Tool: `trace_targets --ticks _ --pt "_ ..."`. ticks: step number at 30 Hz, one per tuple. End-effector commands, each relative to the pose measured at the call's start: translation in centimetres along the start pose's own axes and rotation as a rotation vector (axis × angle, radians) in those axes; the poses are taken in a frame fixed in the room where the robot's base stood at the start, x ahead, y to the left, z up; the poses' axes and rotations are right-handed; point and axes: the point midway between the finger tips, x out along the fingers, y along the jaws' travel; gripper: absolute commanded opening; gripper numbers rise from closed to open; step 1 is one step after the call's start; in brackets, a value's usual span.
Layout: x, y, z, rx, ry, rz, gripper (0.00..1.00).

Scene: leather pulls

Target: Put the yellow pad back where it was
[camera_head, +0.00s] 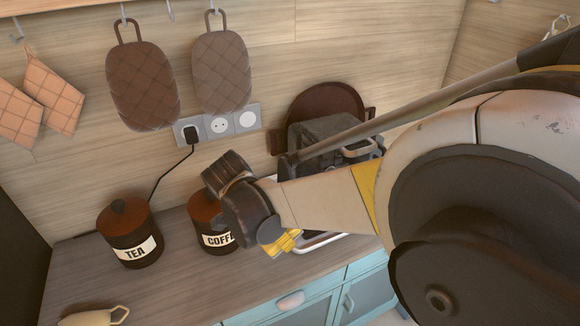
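A small patch of yellow, probably the yellow pad (285,242), shows just below my arm's wrist, in front of the counter's right part. Most of it is hidden behind my wrist. My gripper (271,231) is at the end of the arm beside the yellow patch, largely covered by the wrist joints. Its fingers are not clear, so I cannot tell whether it is open, shut, or holding the pad. Two brown quilted pads, one darker (142,87) and one lighter (221,72), hang from wall hooks at upper left.
A TEA canister (131,236) and a partly covered COFFEE canister (211,226) stand on the wooden counter (181,269). A grey box-like appliance (318,133) and brown round tray (327,100) stand behind my arm. A yellowish mug (93,316) is at front left. Orange cloths (57,99) hang far left.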

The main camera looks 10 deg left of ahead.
Motion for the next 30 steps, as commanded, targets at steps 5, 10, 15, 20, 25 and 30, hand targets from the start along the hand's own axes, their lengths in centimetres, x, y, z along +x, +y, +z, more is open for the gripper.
trace_targets --ticks 5,10,15,20,25,30 --pt "-1.1 -0.1 0.6 0.114 -0.273 0.045 0.26" --pt "-1.8 -0.6 1.4 0.169 -0.389 0.056 0.26" --pt "1.2 -0.6 3.0 0.178 -0.406 0.057 0.26" --pt "3.2 -0.6 3.8 0.177 -0.404 0.057 0.26" --pt "4.6 -0.6 4.4 0.177 -0.404 0.057 0.26" --pt "6.8 -0.5 5.4 0.177 -0.403 0.056 0.26"
